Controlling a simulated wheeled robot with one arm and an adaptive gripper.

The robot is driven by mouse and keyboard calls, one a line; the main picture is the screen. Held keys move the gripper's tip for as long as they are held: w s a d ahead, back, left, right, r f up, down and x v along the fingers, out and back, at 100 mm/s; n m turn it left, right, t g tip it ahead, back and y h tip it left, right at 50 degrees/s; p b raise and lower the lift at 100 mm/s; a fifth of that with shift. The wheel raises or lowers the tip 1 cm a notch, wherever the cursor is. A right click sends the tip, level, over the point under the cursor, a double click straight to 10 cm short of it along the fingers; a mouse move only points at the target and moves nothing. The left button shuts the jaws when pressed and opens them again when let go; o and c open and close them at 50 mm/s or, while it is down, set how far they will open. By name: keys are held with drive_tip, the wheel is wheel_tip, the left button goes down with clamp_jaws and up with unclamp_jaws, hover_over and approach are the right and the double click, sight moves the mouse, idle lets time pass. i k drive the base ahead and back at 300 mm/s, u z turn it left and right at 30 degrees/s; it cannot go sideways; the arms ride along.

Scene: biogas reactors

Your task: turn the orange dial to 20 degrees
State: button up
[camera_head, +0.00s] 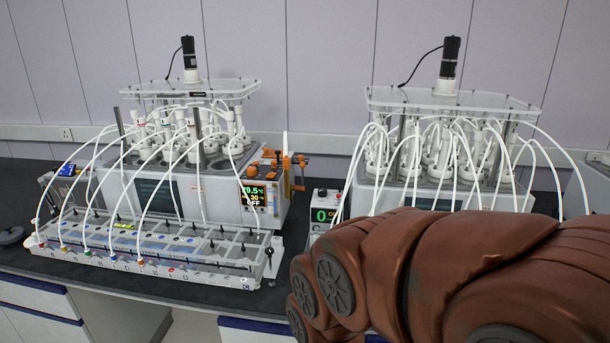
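Several small orange parts (286,164) sit on the right end of the left reactor unit, above and beside its dark display (253,195). They are too small for me to tell which one is the orange dial or how it is turned. The display shows green digits that look like 29.5 °C, with smaller lines below that seem to read 30 and OFF. My reddish-brown arm fills the lower right of the view. My gripper is not visible in this view, so its opening and its distance to the dial cannot be seen.
A long rack (150,255) with white tubes stands in front of the left reactor. Dark bench top (20,258) is bare at the left front.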

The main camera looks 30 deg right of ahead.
sight(250, 170)
drive_tip(key=z, duration=0.3)
drive_tip(key=k, duration=0.6)
drive_tip(key=u, duration=0.75)
drive_tip(key=i, duration=0.75)
drive_tip(key=u, duration=0.65)
drive_tip(key=i, duration=0.8)
drive_tip(key=z, duration=0.95)
drive_tip(key=i, duration=0.65)
drive_tip(key=z, duration=0.6)
